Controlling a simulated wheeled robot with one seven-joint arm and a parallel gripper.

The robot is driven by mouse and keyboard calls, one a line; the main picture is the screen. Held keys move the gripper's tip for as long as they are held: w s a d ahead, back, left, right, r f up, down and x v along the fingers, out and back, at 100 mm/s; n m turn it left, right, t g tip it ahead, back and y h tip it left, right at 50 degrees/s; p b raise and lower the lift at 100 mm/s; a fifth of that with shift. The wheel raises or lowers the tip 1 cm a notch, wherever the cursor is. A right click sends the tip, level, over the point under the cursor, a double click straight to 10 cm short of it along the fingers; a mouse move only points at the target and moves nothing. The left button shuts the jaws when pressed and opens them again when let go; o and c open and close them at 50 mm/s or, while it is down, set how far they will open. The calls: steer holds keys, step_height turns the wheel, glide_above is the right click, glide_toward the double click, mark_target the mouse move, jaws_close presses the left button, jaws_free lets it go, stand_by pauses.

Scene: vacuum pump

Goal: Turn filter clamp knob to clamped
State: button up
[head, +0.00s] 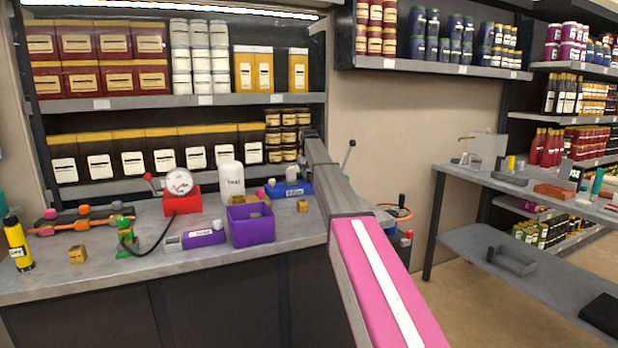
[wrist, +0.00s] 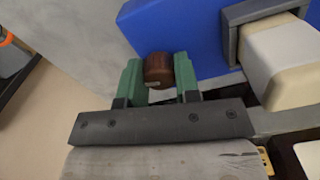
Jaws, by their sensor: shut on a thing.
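In the wrist view a small brown round knob (wrist: 158,66) sits at the face of a blue block (wrist: 195,30). The green fingers of my gripper (wrist: 158,76) are shut on the knob, one on each side. A cream rounded body (wrist: 282,58) in a grey square collar (wrist: 240,20) is to the right of the knob. In the head view the blue block (head: 290,191), with a label on its front, stands at the right part of the counter. My arm covers my gripper there. I cannot tell the knob's angle.
On the grey counter (head: 110,268), a purple open box (head: 252,226), a white bottle (head: 231,180) and a red gauge stand (head: 181,199) are left of the blue block. A small yellow block (head: 303,206) lies in front of it. Shelves of jars rise behind.

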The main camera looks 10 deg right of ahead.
mark_target(309, 175)
steer(key=shift+n, duration=1.1)
steer(key=o, duration=0.9)
steer(key=shift+o, duration=0.2)
steer(key=shift+r, duration=0.1)
step_height(309, 175, up, 10)
steer(key=shift+f, duration=0.25)
steer(key=shift+r, duration=0.6)
